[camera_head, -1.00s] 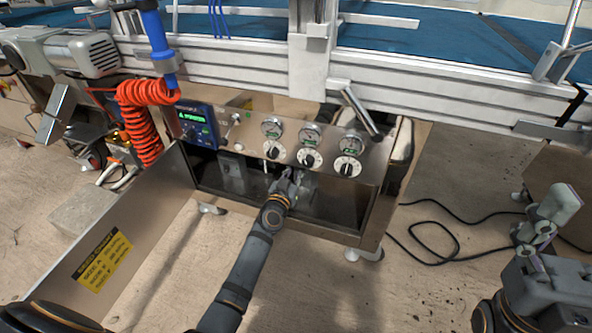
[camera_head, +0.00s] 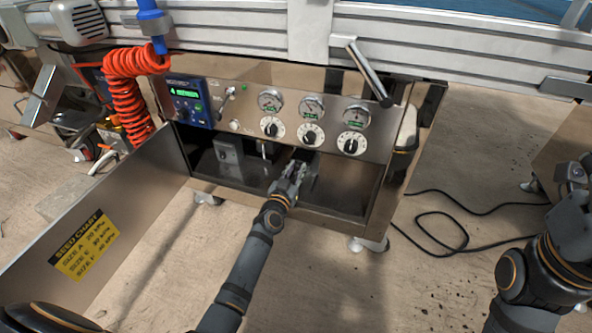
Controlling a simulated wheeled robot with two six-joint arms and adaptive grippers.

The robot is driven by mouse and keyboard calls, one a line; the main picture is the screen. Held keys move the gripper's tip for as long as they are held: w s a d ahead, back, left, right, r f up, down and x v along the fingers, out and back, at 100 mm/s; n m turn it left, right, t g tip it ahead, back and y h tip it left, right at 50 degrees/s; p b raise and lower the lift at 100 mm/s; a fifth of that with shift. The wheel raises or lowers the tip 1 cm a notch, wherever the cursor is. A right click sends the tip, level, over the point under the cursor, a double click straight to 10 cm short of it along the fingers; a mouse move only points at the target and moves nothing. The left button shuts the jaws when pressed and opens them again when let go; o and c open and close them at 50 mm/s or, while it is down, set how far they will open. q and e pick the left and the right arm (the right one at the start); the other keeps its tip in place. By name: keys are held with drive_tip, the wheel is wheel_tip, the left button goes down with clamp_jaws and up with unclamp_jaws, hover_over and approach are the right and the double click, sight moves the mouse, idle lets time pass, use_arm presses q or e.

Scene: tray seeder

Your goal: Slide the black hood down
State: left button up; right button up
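My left gripper (camera_head: 296,168) reaches into the open steel cabinet (camera_head: 345,212) below the control panel. A small dark shape beside its fingertips could be the black hood, but the fingers and shadow partly hide it. I cannot tell whether the fingers are open or closed on it. A grey box with a dark knob (camera_head: 229,158) stands inside the cabinet, to the left of the gripper. My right gripper (camera_head: 570,172) is at the right edge, above the floor and away from the cabinet; its finger opening is unclear.
The cabinet's open door (camera_head: 130,205) stands at the left. An orange coiled hose (camera_head: 128,90) hangs behind it. A black cable lies on the floor at right.

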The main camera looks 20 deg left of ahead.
use_arm(q)
drive_tip(key=o, duration=0.4)
drive_tip(key=shift+f, duration=0.2)
drive_tip(key=s, duration=1.2)
drive_tip(key=shift+a, duration=0.25)
